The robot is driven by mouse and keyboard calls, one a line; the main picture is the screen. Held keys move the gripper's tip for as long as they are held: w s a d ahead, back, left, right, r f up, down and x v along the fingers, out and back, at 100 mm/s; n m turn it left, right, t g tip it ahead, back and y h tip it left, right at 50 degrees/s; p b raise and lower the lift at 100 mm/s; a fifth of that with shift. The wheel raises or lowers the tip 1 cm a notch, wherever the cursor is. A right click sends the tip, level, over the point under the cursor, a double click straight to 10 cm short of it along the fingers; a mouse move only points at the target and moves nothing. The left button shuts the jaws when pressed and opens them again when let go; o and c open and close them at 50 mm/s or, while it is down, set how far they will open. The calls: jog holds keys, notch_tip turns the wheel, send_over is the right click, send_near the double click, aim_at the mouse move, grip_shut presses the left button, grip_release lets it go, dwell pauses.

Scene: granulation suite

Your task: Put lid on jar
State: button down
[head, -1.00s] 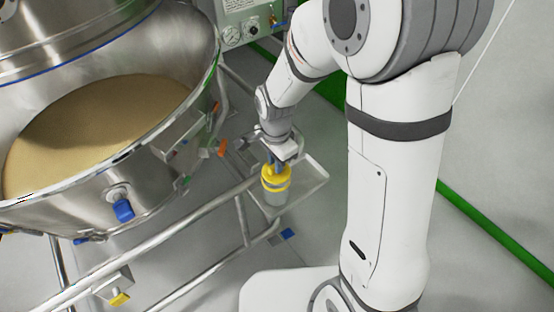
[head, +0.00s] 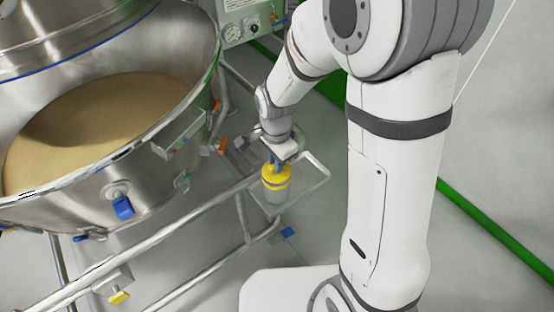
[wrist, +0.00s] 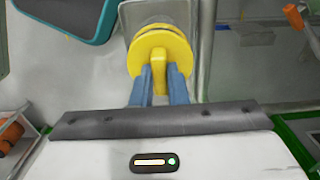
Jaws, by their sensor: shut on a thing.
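The yellow lid (head: 275,173) is at the mouth of the pale jar (head: 275,195) in the head view. My gripper (head: 273,160) is above it, with its blue fingers shut on the lid's raised tab. In the wrist view my gripper (wrist: 161,75) has one finger on each side of the tab of the lid (wrist: 161,47). The lid looks about level and lined up over the upright jar. I cannot tell whether it is fully seated. The jar is mostly hidden behind the lid in the wrist view.
The jar stands on a small metal tray (head: 311,180) fixed beside a steel rail (head: 215,203). A large steel vessel (head: 150,190) with tan powder is on the left, with an orange-handled fitting (head: 222,145) near the tray. Bare tray lies right of the jar.

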jog(key=shift+f+b, duration=0.55)
jog(key=shift+f, duration=0.15)
jog(key=c, duration=1.3)
grip_release()
jog(key=shift+c, duration=0.2)
notch_tip(320, 180, up, 8)
jog(key=shift+f, duration=0.1)
jog(key=s+d+r+n+t+p, duration=0.2)
jog(key=s+d+r+n, duration=0.8)
jog(key=s+d+n, duration=0.1)
jog(key=shift+s+d+r+t, duration=0.3)
jog(key=shift+s+d, duration=0.2)
jog(key=shift+d, duration=0.3)
